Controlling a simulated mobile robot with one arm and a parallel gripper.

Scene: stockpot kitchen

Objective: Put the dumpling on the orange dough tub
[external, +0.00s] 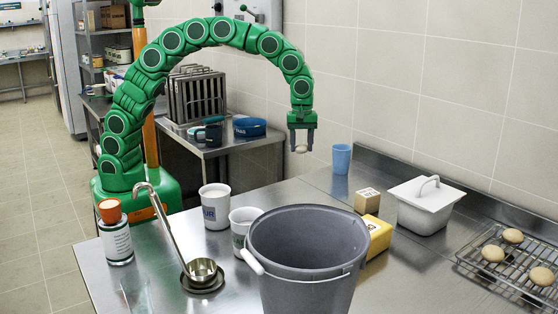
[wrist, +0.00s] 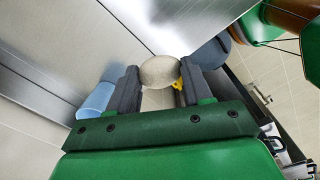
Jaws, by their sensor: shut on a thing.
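My gripper (external: 302,146) hangs from the arched green arm, pointing down above the rear of the steel counter. It is shut on a pale, rounded dumpling (external: 301,150), held in the air. In the wrist view, the dumpling (wrist: 160,71) sits between the two dark fingers of my gripper (wrist: 159,75).
A blue cup (external: 341,158) stands near the wall, right of my gripper. A cardboard box (external: 367,201), yellow box (external: 379,236) and lidded steel container (external: 425,208) stand to the right. Several buns lie on a rack (external: 500,270).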

